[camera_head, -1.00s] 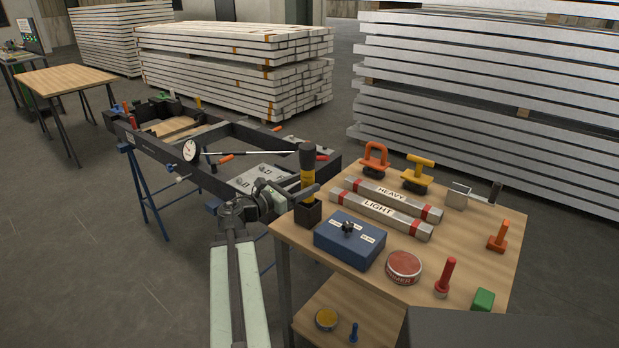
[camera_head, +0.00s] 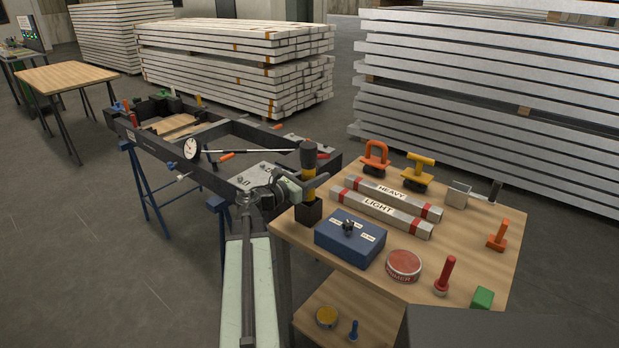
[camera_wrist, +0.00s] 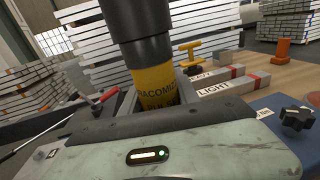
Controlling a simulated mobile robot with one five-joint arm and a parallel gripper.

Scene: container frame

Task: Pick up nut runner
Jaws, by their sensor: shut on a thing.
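The nut runner (camera_head: 309,160) is a black tool with a yellow middle band, upright at the left corner of the wooden cart top. Its lower end is at the black holder block (camera_head: 309,213); I cannot tell whether it still sits inside. My gripper (camera_head: 306,187) is shut on the nut runner around its yellow section. In the wrist view the yellow, lettered body of the nut runner (camera_wrist: 155,88) stands between the fingers of my gripper (camera_wrist: 155,105), slightly tilted in the picture. Its lower end is hidden there by my gripper body.
A blue box (camera_head: 350,240), the HEAVY bar (camera_head: 393,191) and LIGHT bar (camera_head: 380,210) lie close right of the holder. A red tin (camera_head: 404,265) and upright handles stand further right. The dark frame (camera_head: 175,160) with a dial gauge (camera_head: 192,148) lies left, behind my arm.

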